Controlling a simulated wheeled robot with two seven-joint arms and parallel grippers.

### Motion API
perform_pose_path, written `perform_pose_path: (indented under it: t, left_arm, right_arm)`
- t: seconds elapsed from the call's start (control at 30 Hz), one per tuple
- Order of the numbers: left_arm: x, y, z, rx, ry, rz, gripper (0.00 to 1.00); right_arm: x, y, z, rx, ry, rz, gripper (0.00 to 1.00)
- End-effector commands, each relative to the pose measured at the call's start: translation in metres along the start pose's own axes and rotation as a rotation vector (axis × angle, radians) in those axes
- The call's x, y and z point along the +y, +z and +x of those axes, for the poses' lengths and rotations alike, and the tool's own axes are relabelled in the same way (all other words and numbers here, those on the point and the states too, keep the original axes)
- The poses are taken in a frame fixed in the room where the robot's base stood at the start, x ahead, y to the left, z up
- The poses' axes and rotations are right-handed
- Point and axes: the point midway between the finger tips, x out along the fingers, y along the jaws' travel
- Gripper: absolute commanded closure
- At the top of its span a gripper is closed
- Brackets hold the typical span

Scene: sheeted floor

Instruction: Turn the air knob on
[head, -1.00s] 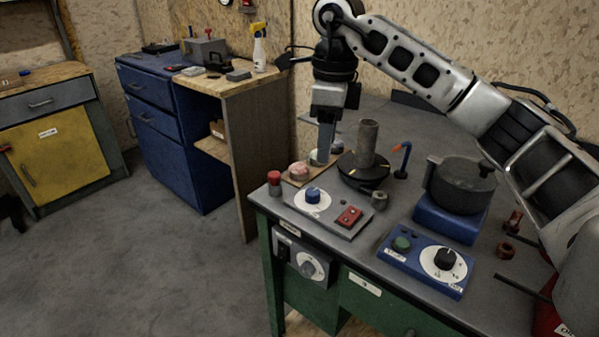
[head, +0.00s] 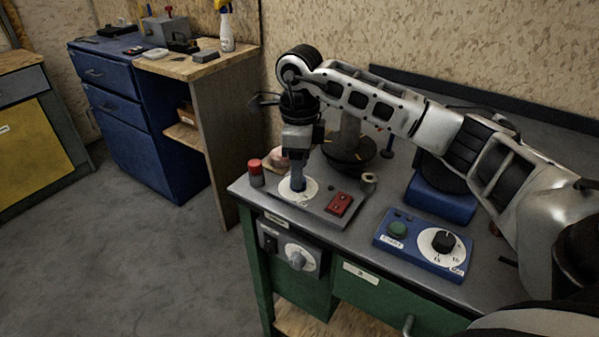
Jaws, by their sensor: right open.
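A grey panel (head: 322,212) lies on the green workbench's top, with a white round dial (head: 290,195) at its left end. The blue knob that stood on this dial is mostly covered by my right gripper (head: 298,178). The right gripper points straight down over the dial, open, with its fingers at the knob; I cannot tell if they touch it. A blue control box (head: 400,256) to the right carries a black knob (head: 443,241) on a white dial. A grey knob (head: 297,261) is on the bench's front. No label reading "air" is legible. My left gripper is not in view.
A red switch block (head: 339,204) sits on the same panel, right of the dial. A red-topped cylinder (head: 255,172) stands at the panel's left. A dark round base with a grey post (head: 350,135) stands close behind the gripper. Floor (head: 150,270) at left is clear.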

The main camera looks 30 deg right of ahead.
Motion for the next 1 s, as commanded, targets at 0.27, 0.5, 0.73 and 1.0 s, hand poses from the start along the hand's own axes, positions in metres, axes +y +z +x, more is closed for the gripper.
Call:
perform_pose_path:
  t: [0.27, 0.5, 0.73, 1.0]
  left_arm:
    - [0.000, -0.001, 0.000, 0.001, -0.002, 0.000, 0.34]
    - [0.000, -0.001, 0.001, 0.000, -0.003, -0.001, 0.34]
    - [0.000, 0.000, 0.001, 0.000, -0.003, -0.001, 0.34]
    - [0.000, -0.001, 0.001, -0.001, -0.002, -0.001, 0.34]
  right_arm:
    - [0.000, 0.000, 0.023, 0.001, 0.000, 0.000, 0.48]
    - [0.000, 0.000, 0.024, 0.000, 0.000, 0.000, 0.48]
    - [0.000, 0.000, 0.024, 0.000, 0.000, 0.000, 0.93]
    - [0.000, 0.000, 0.023, 0.000, 0.000, 0.022, 0.93]
